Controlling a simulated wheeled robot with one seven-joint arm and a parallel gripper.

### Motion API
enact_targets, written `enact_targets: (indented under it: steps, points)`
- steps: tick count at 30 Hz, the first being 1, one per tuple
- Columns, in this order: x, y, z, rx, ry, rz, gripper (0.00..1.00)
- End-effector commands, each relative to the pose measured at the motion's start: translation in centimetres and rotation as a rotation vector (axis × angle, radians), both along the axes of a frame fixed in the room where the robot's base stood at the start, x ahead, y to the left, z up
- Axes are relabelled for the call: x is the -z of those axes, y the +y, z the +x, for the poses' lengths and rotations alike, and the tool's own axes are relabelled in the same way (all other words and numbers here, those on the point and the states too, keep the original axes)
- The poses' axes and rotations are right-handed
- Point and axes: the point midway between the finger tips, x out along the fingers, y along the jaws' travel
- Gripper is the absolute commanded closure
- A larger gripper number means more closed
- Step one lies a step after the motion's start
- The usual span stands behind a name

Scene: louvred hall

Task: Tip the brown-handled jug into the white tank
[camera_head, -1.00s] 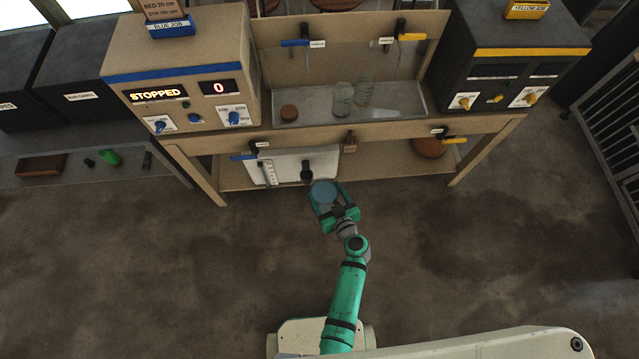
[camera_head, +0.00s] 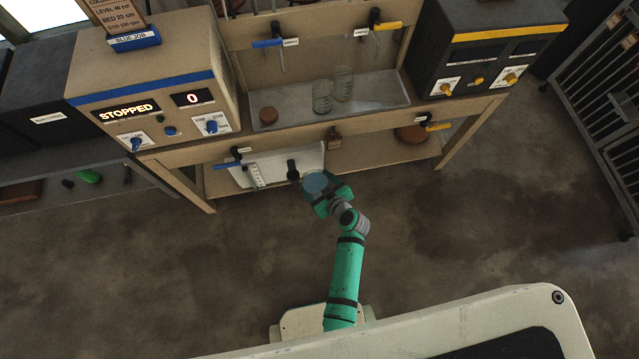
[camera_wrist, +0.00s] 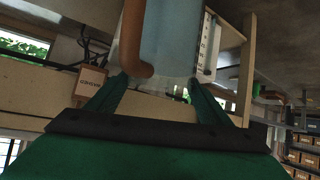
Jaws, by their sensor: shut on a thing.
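My gripper (camera_head: 320,193) is shut on the jug, a pale blue see-through vessel (camera_wrist: 178,40) with a brown handle (camera_wrist: 131,40). In the wrist view the green fingers hold its sides. In the head view the jug (camera_head: 315,182) shows a round blue face at the front of the bench's lower shelf; how far it tilts is hard to tell. The white tank (camera_head: 275,165) sits on that shelf, just behind and left of the jug, with a scale strip on its front. Whether jug and tank touch is not clear.
A blue-handled tap (camera_head: 228,164) is at the tank's left. Two glass jars (camera_head: 322,97) stand on the upper tray. The control box (camera_head: 150,85) reads STOPPED and 0. The floor around my arm is clear.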

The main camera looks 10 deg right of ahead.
Motion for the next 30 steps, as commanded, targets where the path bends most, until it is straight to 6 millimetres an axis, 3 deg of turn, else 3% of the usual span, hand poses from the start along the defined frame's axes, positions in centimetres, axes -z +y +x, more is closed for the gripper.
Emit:
enact_targets:
  steps: [10, 30]
  points:
    - [-0.4, 1.9, 2.1, -0.004, 0.092, -0.1, 0.9]
    - [-0.5, 2.6, 2.6, -0.003, 0.147, -0.149, 0.9]
